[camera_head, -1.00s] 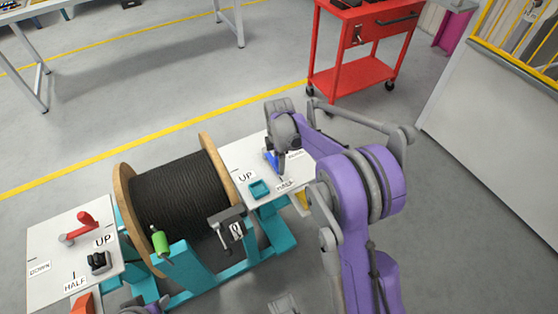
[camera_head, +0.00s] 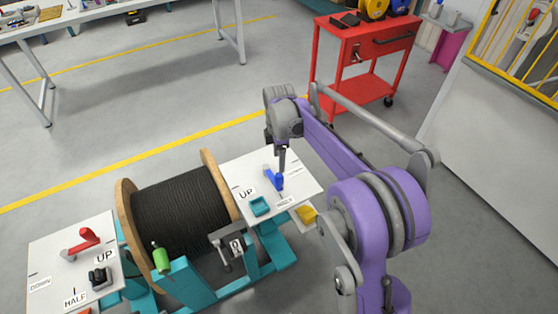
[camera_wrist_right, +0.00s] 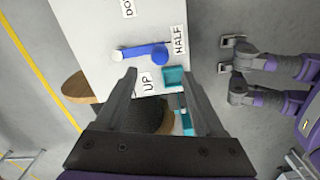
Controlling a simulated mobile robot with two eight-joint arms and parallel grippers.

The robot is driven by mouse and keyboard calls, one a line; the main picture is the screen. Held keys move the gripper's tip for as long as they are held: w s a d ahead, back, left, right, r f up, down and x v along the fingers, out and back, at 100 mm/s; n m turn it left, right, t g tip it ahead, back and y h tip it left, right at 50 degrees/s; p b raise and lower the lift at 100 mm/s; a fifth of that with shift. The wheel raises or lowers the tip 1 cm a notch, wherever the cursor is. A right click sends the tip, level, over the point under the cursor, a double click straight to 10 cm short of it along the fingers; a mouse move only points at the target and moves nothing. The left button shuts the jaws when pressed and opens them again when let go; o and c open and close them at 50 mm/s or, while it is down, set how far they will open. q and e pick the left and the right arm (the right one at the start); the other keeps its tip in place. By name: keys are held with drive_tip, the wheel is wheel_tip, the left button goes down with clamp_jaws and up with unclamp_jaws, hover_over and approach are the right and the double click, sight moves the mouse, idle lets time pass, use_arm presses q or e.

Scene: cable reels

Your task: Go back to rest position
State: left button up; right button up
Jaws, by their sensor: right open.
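My right gripper (camera_head: 282,160) is open above the white panel on the right side of the reel. In the head view its tip overlaps the blue lever (camera_head: 276,181). In the right wrist view the open jaws (camera_wrist_right: 166,92) hold nothing, and the blue lever (camera_wrist_right: 145,52) lies beyond the fingertips, apart from them. The lever's round end is near the HALF label (camera_wrist_right: 178,40). My left gripper is not in view.
A cable reel (camera_head: 180,208) stands on a teal frame. A left panel (camera_head: 50,262) carries a red lever (camera_head: 84,240). A red cart (camera_head: 352,88) and a white barrier (camera_head: 490,140) stand behind and right. The floor between is clear.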

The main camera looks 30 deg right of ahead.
idle(0.3)
drive_tip(key=s+a+r+m+t+p, duration=0.1)
drive_tip(key=s+a+r+m+p, duration=0.3)
drive_tip(key=s, duration=0.3)
drive_tip(key=s+a+r+m+t+p, duration=0.2)
drive_tip(key=s+r+m, duration=0.1)
drive_tip(key=s+r, duration=0.35)
drive_tip(key=s+a+m+t+p, duration=0.1)
drive_tip(key=s+a+m+p, duration=0.1)
drive_tip(key=s+m, duration=0.2)
drive_tip(key=s+a+r+m+t+p, duration=0.1)
drive_tip(key=s+m+p, duration=0.2)
drive_tip(key=s, duration=0.5)
drive_tip(key=shift+s+a+m, duration=0.25)
drive_tip(key=shift+a+m, duration=0.15)
drive_tip(key=shift+m, duration=0.3)
